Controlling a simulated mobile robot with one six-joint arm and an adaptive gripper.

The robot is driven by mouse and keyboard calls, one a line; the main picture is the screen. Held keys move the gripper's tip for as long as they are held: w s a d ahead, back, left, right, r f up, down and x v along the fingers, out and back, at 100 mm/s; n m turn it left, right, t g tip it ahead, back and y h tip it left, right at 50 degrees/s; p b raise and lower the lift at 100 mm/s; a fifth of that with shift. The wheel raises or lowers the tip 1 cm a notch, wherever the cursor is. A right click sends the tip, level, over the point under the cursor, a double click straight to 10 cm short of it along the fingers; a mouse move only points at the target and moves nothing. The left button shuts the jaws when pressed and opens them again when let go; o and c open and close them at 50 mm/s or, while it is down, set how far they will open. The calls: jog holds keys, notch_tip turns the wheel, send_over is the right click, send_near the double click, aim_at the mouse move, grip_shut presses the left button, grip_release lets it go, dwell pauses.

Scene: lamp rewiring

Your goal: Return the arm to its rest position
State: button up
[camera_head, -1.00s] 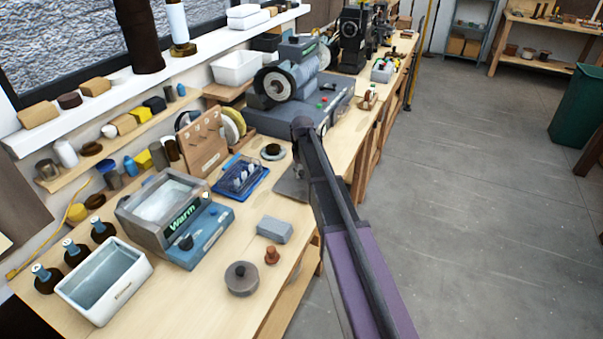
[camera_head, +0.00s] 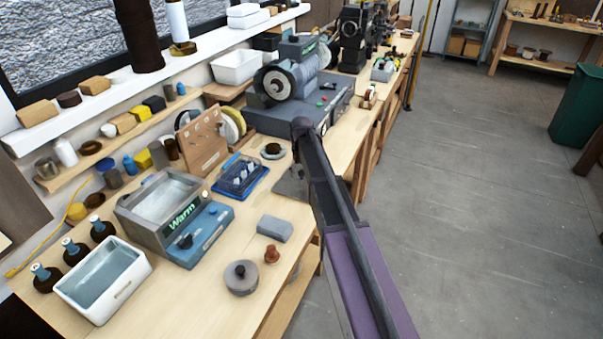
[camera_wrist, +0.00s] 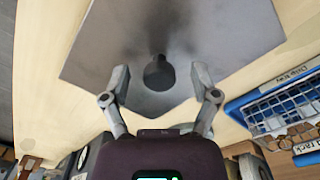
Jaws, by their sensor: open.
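My arm (camera_head: 340,200) reaches forward over the bench's right edge in the head view, its dark upper end beside the grinder base. My gripper (camera_wrist: 160,72) shows in the wrist view with its two fingers spread apart. A grey metal plate (camera_wrist: 215,35) lies beyond the fingers, with a dark round knob-like piece (camera_wrist: 158,76) between the fingertips in the picture. I cannot tell how far it is from them, and no finger visibly touches it. In the head view the plate (camera_head: 290,187) is partly covered by my arm, and the gripper itself is hidden.
A blue tray with a rack (camera_head: 240,177) stands left of the plate. The wooden bench (camera_head: 200,300) also holds a warm bath (camera_head: 172,215), a white basin (camera_head: 103,280), a grey block (camera_head: 275,228), a round weight (camera_head: 241,278) and a grinder (camera_head: 290,85). Open floor (camera_head: 480,200) lies to the right.

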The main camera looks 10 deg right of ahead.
jog(key=s+m, duration=0.1)
jog(key=s, duration=2.8)
jog(key=shift+m, duration=0.4)
